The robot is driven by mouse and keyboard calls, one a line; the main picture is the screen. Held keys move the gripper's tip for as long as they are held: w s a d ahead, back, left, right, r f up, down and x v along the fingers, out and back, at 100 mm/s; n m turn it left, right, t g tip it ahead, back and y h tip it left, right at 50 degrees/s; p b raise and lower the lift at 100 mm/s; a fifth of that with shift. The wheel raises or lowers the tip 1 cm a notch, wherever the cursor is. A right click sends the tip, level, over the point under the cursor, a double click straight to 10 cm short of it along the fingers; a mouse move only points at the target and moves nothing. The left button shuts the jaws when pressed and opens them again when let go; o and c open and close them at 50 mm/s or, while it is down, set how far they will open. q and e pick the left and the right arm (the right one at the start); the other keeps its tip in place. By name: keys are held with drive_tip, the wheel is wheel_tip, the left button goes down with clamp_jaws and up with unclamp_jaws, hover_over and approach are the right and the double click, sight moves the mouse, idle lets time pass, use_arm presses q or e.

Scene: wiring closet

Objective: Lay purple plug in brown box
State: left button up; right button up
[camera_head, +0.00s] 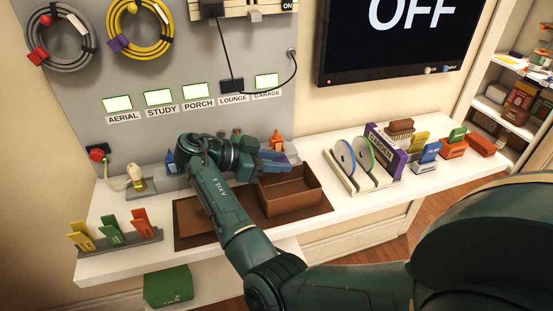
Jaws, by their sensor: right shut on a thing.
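The brown box (305,200) is open at the top and stands on a dark brown mat (188,238) on the white counter. My right gripper (274,160) is shut on a purple plug (280,166), just above the far left rim of the box. The jaws hide part of the plug, and I cannot tell whether it touches the rim. My left gripper is not in view.
A blue plug (170,162) and an orange plug (277,142) stand behind my arm. A disc rack (358,172) and purple book (386,150) stand right of the box. A holder (118,243) with coloured cards is at left. A black cable (294,75) hangs above.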

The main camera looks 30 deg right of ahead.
drive_tip(key=o, duration=1)
drive_tip(key=shift+r, duration=0.15)
drive_tip(key=a+r, duration=0.1)
drive_tip(key=r, duration=0.1)
drive_tip(key=a+r+p, duration=0.1)
drive_tip(key=r, duration=0.1)
drive_tip(key=r+p, duration=0.1)
drive_tip(key=r, duration=0.1)
drive_tip(key=shift+w+a, duration=0.3)
drive_tip(key=shift+a, duration=0.1)
drive_tip(key=shift+f, duration=0.1)
idle(0.3)
